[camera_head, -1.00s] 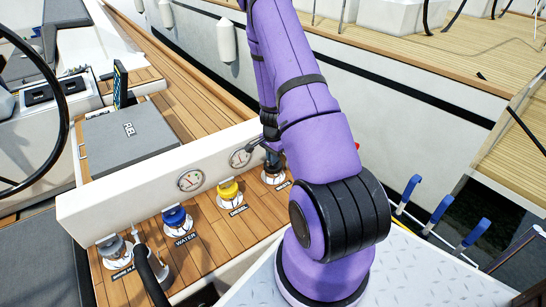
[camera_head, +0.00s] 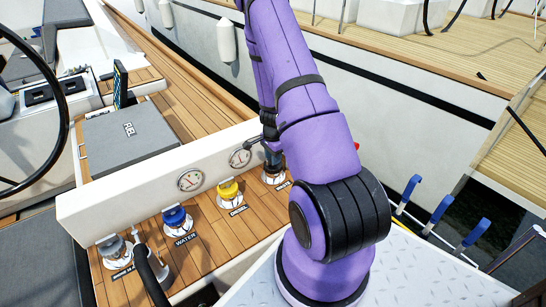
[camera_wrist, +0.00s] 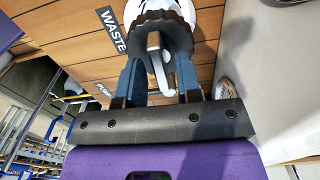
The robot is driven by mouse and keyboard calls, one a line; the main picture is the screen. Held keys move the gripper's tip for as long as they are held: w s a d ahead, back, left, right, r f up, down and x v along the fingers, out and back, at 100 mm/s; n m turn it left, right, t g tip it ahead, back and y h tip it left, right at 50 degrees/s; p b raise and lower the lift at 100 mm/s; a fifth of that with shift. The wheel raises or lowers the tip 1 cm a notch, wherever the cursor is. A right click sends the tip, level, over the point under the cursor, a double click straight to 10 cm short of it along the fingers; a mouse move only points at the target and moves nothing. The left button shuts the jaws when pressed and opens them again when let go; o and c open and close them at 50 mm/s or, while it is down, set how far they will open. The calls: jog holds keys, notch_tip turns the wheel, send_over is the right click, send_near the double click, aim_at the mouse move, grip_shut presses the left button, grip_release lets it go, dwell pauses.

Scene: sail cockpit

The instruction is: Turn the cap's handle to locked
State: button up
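The dark cap (camera_wrist: 178,22) with a pale metal handle (camera_wrist: 154,42) sits in a white ring beside a label reading WASTE in the wrist view. My gripper (camera_wrist: 160,66) has its two blue fingers apart, one on each side of the handle, with gaps visible. Whether a fingertip touches the cap's rim I cannot tell. In the head view my gripper (camera_head: 271,158) is over the rightmost deck fitting (camera_head: 274,177), and my arm and gripper partly hide that cap.
A yellow cap (camera_head: 229,188), a blue cap (camera_head: 175,216) and a grey cap (camera_head: 112,246) line the wooden deck to the left. A white wall with gauges (camera_head: 190,180) stands close behind them. A black steering wheel (camera_head: 62,110) is at far left.

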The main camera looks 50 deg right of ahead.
jog(key=shift+r, duration=0.1)
notch_tip(320, 180, up, 11)
jog(key=shift+f, duration=0.2)
dwell(0.5)
dwell(0.5)
